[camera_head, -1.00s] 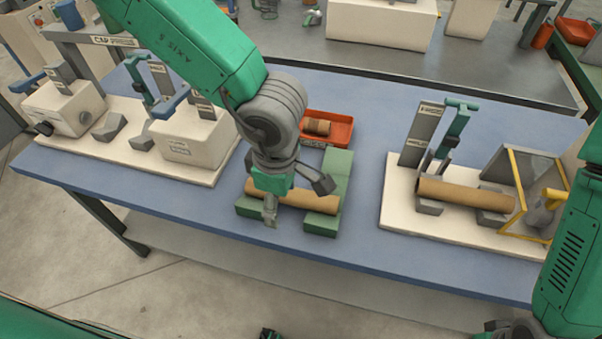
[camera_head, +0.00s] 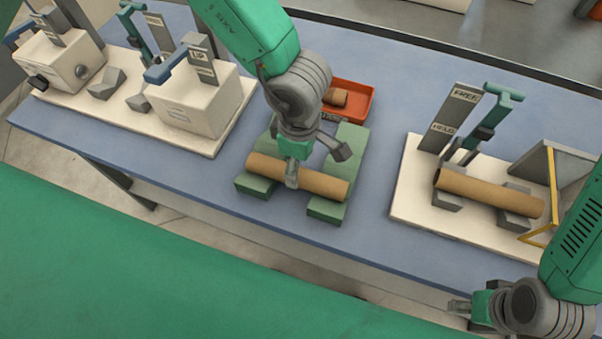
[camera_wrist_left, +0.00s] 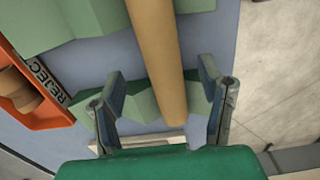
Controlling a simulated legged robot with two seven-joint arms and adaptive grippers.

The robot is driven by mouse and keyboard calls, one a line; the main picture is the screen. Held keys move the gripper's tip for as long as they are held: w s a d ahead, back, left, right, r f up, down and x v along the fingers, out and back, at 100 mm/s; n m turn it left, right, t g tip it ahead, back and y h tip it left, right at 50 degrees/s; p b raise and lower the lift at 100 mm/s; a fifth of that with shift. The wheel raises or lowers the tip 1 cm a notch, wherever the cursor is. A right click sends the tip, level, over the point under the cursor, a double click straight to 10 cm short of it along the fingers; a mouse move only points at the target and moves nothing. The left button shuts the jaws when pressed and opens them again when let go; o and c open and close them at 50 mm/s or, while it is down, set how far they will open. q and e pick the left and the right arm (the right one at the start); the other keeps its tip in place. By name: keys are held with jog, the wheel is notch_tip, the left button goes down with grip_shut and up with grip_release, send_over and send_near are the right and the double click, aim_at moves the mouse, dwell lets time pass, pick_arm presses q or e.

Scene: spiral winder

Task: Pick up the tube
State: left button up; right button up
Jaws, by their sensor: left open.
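A brown cardboard tube (camera_head: 318,184) lies across two green V-shaped rests (camera_head: 352,140) in the middle of the blue table. My left gripper (camera_head: 316,166) is open above the tube, its fingers on either side of it. In the left wrist view the tube (camera_wrist_left: 157,50) runs between the two spread fingers (camera_wrist_left: 165,105), which do not appear to press on it. A second brown tube (camera_head: 490,193) lies on grey supports of the right station. My right gripper (camera_head: 460,306) is low at the right, apart from both tubes; its fingers are too small to judge.
A red reject tray (camera_head: 360,101) with short brown pieces sits behind the rests. At left stands a cream station (camera_head: 203,103) with clamps and levers. At right, a cream base (camera_head: 408,200) carries posts and a yellow-framed guard (camera_head: 552,190).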

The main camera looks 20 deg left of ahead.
aim_at(301, 172)
pick_arm(q)
jog(key=shift+a+f, duration=0.25)
jog(key=shift+f, duration=0.1)
notch_tip(301, 172, down, 4)
jog(key=shift+s+a+f, duration=0.1)
jog(key=shift+f, duration=0.05)
jog(key=shift+d+f, duration=0.2)
jog(key=shift+f, duration=0.05)
jog(key=shift+d, duration=0.3)
jog(key=c, duration=0.9)
jog(key=shift+a, duration=0.2)
jog(key=c, duration=0.4)
jog(key=shift+a, duration=0.25)
